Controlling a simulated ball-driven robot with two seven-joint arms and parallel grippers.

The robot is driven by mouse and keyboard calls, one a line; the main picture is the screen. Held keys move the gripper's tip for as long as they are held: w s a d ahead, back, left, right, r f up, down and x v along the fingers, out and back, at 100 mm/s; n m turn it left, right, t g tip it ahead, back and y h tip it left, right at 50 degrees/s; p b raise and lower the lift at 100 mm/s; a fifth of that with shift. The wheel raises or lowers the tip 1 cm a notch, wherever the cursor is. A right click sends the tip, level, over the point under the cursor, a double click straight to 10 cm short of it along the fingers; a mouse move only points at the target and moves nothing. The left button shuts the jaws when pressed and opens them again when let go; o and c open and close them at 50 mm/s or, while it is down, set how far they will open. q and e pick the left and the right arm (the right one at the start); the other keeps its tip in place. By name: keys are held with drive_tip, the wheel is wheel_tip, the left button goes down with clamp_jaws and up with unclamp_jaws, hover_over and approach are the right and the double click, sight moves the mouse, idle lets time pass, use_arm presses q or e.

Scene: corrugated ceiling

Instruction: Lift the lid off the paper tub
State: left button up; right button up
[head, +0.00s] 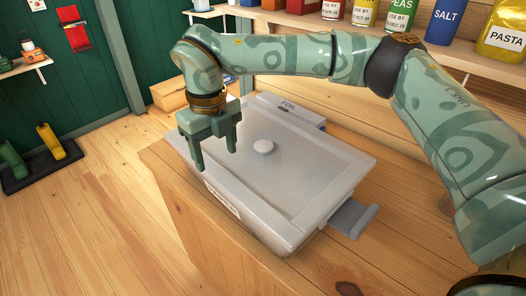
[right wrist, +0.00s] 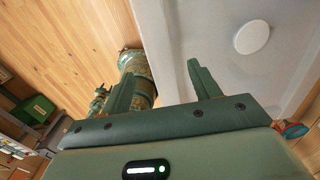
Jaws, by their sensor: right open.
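The paper tub (head: 268,222) is a pale grey box on the wooden counter, with a label on its front. Its flat grey lid (head: 300,172) lies on top, with a round white knob (head: 263,147) in the middle. The knob also shows in the right wrist view (right wrist: 252,37). My right gripper (head: 214,160) is open and empty, fingers pointing down, above the lid's left part and left of the knob. In the right wrist view the gripper's two fingers (right wrist: 163,85) stand apart with nothing between them. My left gripper is not in view.
A grey handle-like piece (head: 351,217) sticks out at the tub's right end. A box marked FOIL (head: 289,106) stands behind the tub. A shelf with a SALT container (head: 446,20) and a PASTA bag (head: 503,40) runs along the back. Counter (head: 390,245) right of the tub is bare.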

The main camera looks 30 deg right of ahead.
sight(219, 173)
wheel_tip(219, 173, down, 5)
drive_tip(key=shift+w+f+b, duration=0.1)
drive_tip(key=shift+f+b, duration=0.1)
drive_tip(key=shift+b, duration=0.3)
drive_tip(key=shift+r, duration=0.1)
drive_tip(key=c, duration=1.2)
